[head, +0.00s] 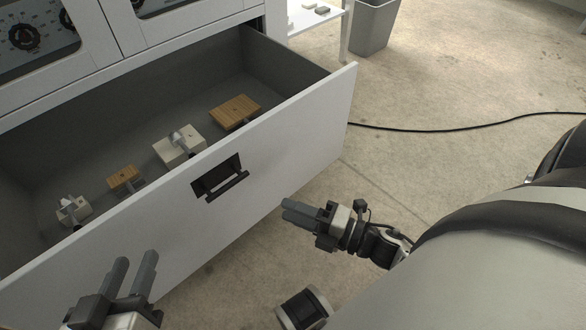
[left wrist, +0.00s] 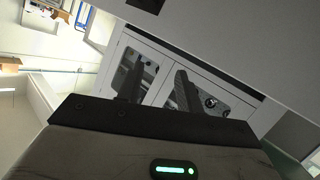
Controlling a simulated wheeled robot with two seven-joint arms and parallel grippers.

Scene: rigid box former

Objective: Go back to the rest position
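My left gripper (head: 130,278) is at the lower left of the head view, in front of the open drawer's front panel. Its two fingers stand apart with nothing between them. In the left wrist view its fingers (left wrist: 158,88) are also apart and empty, with the cabinet behind them. My right gripper (head: 290,208) is near the middle of the head view, to the right of and below the drawer handle (head: 219,178) and apart from it. Its fingers appear close together, and I see nothing held in them.
The drawer (head: 300,115) stands pulled out from the cabinet (head: 150,40). Inside are wooden blocks (head: 235,111) and pale metal-fitted blocks (head: 179,147). A grey bin (head: 372,28) stands at the back. A black cable (head: 470,130) lies on otherwise clear floor at the right.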

